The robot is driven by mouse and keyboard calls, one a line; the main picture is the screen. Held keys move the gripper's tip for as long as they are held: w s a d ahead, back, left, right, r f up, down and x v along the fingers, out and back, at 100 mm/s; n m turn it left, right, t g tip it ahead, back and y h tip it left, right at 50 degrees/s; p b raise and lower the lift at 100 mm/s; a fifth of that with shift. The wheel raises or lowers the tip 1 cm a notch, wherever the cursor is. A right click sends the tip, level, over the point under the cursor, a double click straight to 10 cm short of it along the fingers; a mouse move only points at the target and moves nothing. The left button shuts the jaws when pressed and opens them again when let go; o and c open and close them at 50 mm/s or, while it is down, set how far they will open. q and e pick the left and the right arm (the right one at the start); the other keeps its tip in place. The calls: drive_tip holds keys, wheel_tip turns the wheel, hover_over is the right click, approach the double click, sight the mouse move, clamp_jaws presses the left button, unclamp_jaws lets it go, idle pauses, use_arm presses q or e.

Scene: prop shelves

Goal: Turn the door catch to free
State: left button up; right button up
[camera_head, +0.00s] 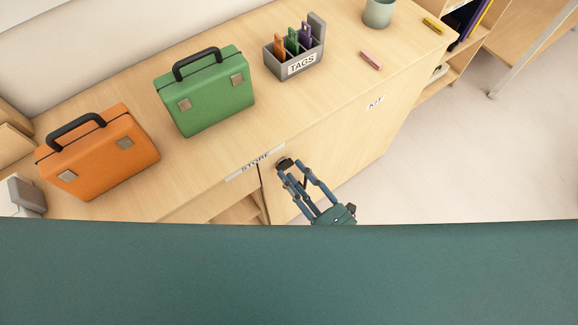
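The door catch (285,163) is a small dark piece on the light wood cabinet door (330,160), near its upper left corner, just below the "STORE" label (255,163). My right gripper (294,172) reaches up to it from below right. Its two blue-grey fingers are spread with a gap between them, and their tips are close beside the catch. I cannot tell whether they touch it. The fingers partly cover the catch, so its exact angle is unclear. My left gripper is not in view.
On the cabinet top stand an orange case (105,158), a green case (215,98), a grey "TAGS" box (285,67) and a grey-green cup (379,12). A pink block (371,60) lies near the edge. An open shelf space (238,211) lies left of the door.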

drive_tip(key=shift+x, duration=1.05)
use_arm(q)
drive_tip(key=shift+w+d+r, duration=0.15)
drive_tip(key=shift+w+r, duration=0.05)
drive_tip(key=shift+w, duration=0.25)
use_arm(e)
drive_tip(key=shift+w+a, duration=0.15)
drive_tip(key=shift+w, duration=0.05)
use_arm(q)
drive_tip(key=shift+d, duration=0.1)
use_arm(e)
drive_tip(key=shift+c, duration=1.3)
clamp_jaws()
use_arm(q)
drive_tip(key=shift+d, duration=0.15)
